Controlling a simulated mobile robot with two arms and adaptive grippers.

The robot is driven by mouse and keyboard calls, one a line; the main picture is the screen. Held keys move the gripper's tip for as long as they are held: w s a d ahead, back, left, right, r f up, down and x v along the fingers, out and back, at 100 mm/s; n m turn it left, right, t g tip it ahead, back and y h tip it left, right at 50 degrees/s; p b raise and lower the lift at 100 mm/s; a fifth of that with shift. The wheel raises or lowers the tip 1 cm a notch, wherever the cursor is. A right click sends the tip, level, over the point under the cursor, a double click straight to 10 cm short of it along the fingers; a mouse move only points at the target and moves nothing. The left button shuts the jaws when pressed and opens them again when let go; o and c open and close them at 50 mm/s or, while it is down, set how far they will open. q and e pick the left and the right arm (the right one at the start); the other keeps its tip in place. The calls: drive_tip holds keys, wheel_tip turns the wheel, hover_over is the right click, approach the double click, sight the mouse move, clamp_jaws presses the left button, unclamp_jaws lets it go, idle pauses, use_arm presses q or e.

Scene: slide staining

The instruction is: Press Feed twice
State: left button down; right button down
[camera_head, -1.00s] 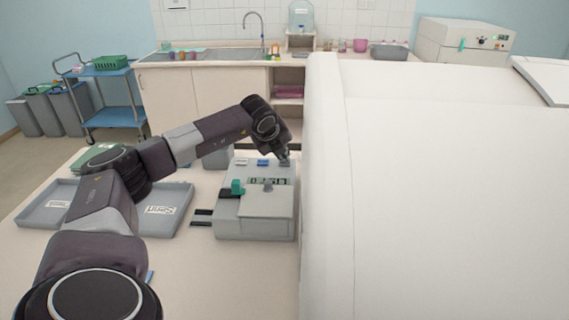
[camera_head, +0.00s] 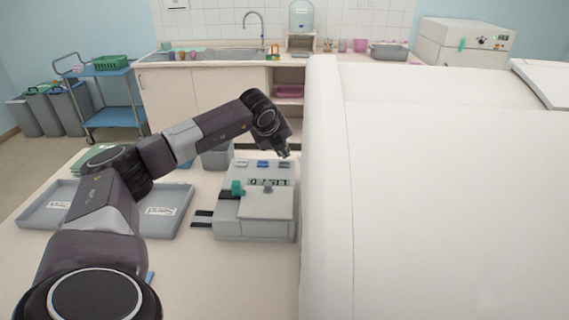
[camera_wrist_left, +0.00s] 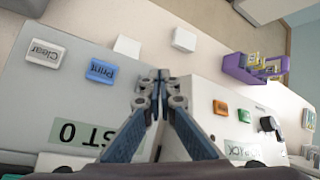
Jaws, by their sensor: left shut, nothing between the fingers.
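The grey slide printer (camera_head: 255,222) stands on the table left of a large white machine. Its top has a row of a grey button, a blue button (camera_head: 263,163) and another grey button (camera_head: 285,164), with a display (camera_head: 268,183) in front. In the left wrist view the labels Clear (camera_wrist_left: 45,50) and Print (camera_wrist_left: 103,70) are readable. No Feed label is readable; my gripper covers the area beside Print. My left gripper (camera_head: 286,153) is shut and empty, just above the right-hand grey button; its closed fingertips also show in the left wrist view (camera_wrist_left: 158,80). My right gripper is out of view.
The large white machine (camera_head: 430,190) stands close on the right. Two grey trays (camera_head: 170,225) lie on the table to the left. In the wrist view, another panel has orange (camera_wrist_left: 219,107) and green (camera_wrist_left: 244,115) buttons, near a purple rack (camera_wrist_left: 240,72).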

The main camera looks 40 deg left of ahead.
sight(284, 164)
use_arm(q)
drive_tip(key=shift+r+p, duration=1)
drive_tip(key=shift+r, duration=1.3)
